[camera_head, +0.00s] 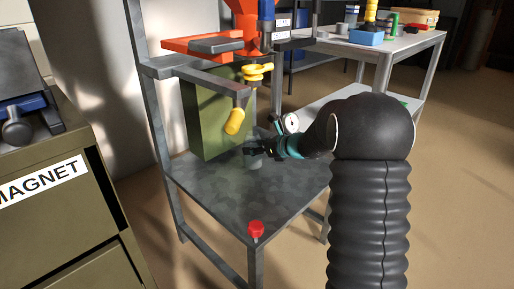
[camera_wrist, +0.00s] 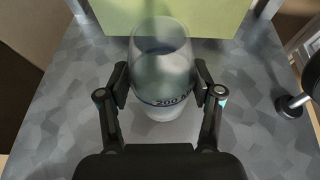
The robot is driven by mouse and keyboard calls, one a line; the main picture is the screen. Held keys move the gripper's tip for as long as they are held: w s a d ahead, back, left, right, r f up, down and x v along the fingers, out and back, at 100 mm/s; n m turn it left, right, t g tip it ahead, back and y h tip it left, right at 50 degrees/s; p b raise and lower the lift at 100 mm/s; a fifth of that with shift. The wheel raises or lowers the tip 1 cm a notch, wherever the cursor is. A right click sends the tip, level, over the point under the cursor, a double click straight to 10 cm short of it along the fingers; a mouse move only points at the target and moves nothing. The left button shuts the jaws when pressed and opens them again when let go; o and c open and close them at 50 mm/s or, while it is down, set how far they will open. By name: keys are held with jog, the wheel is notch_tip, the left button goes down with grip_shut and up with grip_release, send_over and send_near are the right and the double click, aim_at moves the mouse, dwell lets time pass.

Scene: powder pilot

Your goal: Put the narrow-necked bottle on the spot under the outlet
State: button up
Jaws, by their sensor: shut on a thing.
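My gripper (camera_head: 254,150) is shut on a clear glass vessel, with one finger on each side of it in the wrist view (camera_wrist: 163,88). The vessel (camera_wrist: 160,60) has a dark line and the mark "200" low on its side. I cannot make out a narrow neck. In the head view the vessel (camera_head: 254,162) is small and partly hidden by my gripper, at or just above the grey metal table (camera_head: 225,195). The yellow outlet spout (camera_head: 235,121) hangs to the left of and above it. A marked spot under the outlet cannot be told apart from the tabletop.
A red knob (camera_head: 255,229) is at the front corner. A round dial (camera_head: 291,122) is beside my wrist. A magnet cabinet (camera_head: 50,190) stands left. The table's front is clear.

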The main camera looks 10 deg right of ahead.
jog(key=shift+f+b, duration=0.5)
jog(key=shift+f, duration=0.05)
dwell(0.4)
jog(key=o, duration=1.3)
jog(key=shift+c, duration=0.2)
jog(key=shift+p+v, duration=1.7)
jog(key=shift+v, duration=5.3)
